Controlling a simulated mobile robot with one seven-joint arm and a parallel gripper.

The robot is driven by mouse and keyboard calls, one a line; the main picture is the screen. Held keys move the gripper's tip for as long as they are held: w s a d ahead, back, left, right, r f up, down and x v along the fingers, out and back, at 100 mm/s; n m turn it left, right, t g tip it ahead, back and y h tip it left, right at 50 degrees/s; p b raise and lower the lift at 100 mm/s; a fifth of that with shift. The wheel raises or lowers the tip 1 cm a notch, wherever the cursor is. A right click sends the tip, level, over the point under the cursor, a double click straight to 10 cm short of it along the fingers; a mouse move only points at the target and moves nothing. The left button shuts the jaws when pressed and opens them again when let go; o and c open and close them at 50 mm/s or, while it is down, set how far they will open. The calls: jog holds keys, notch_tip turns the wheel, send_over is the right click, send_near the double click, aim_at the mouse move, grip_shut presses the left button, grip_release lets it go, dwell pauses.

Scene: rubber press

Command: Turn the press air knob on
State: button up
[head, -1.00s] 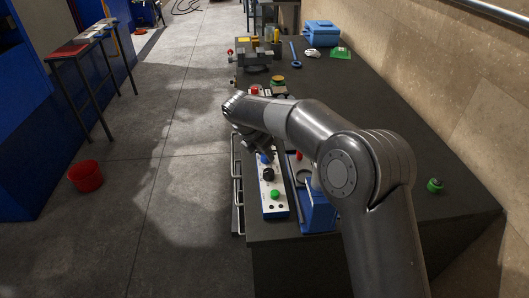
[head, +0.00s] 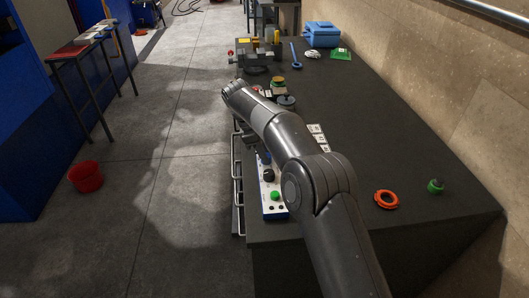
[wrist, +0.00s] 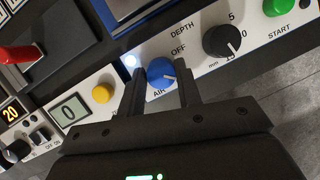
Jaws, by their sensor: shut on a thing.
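The blue air knob (wrist: 160,71) sits on the white press panel above the label AIR, with OFF printed to its upper right. Its white pointer line points to the right in the wrist view. My gripper (wrist: 161,77) is shut on this knob, one dark finger on each side. A white lamp (wrist: 130,60) beside the knob is lit. In the head view the panel (head: 273,211) lies at the bench's left edge, and my arm hides most of the gripper.
A black depth knob (wrist: 222,40) and a green start button (wrist: 277,6) are on the same panel. A yellow button (wrist: 102,93) and a red handle (wrist: 15,54) are nearby. An orange ring (head: 386,199) and green-topped jar (head: 436,186) stand on the open right bench.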

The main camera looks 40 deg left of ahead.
jog(key=shift+m+g, duration=0.5)
jog(key=shift+m, duration=0.7)
jog(key=shift+f, duration=0.1)
jog(key=o, duration=1)
jog(key=shift+c, duration=0.2)
jog(key=shift+w+r, duration=0.1)
jog(key=shift+r, duration=0.55)
notch_tip(320, 180, up, 3)
jog(key=shift+d+r, duration=0.1)
jog(key=shift+d, duration=0.05)
jog(key=w+d+r, duration=0.4)
jog(key=d+r, duration=0.2)
jog(key=d, duration=0.4)
jog(key=shift+d+r, duration=0.3)
